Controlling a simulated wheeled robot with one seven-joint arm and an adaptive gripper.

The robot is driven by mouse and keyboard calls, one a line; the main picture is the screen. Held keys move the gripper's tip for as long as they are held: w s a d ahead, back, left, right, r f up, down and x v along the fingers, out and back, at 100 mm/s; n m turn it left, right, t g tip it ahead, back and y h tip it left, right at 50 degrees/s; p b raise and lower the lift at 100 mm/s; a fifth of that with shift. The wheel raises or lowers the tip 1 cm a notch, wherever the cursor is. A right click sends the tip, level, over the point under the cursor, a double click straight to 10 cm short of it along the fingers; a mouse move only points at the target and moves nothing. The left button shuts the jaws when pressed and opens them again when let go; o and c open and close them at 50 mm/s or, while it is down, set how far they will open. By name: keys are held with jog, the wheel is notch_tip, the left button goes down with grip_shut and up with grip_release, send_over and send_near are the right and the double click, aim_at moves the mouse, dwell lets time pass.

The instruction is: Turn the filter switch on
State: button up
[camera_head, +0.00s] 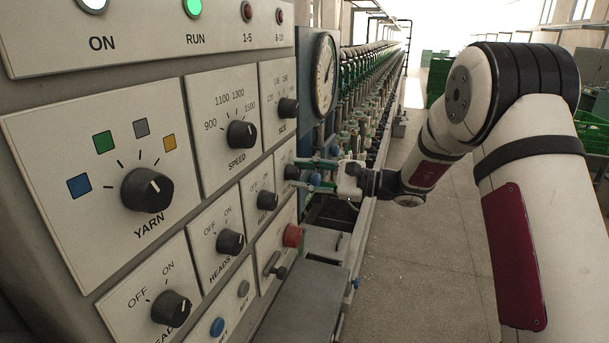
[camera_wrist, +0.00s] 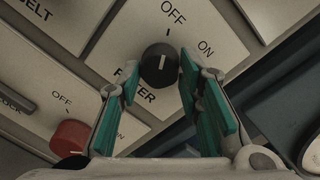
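The filter switch is a round black knob (camera_wrist: 160,66) on a pale plate lettered OFF, ON and FILTER. Its white pointer line points up toward OFF in the wrist view; ON is to the upper right. In the head view my gripper (camera_head: 317,172) reaches the panel's far right edge, beside a small dark knob (camera_head: 292,172).
A red knob (camera_wrist: 70,138) with OFF and ON lettering sits at lower left in the wrist view. The head view shows the yarn knob (camera_head: 147,190), speed knob (camera_head: 242,134), a red control (camera_head: 292,235) and a gauge (camera_head: 324,72). The aisle floor (camera_head: 410,270) is clear.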

jog(key=c, duration=0.4)
jog(key=shift+c, duration=0.2)
jog(key=shift+m, duration=0.3)
jog(key=m, duration=0.4)
jog(key=shift+f+m+b, duration=0.1)
jog(key=shift+m+b, duration=0.3)
jog(key=m, duration=0.7)
jog(key=shift+s+t+p, duration=0.15)
jog(key=shift+t+p, duration=0.2)
jog(key=shift+t, duration=0.05)
jog(key=o, duration=1.2)
jog(key=shift+c, duration=0.2)
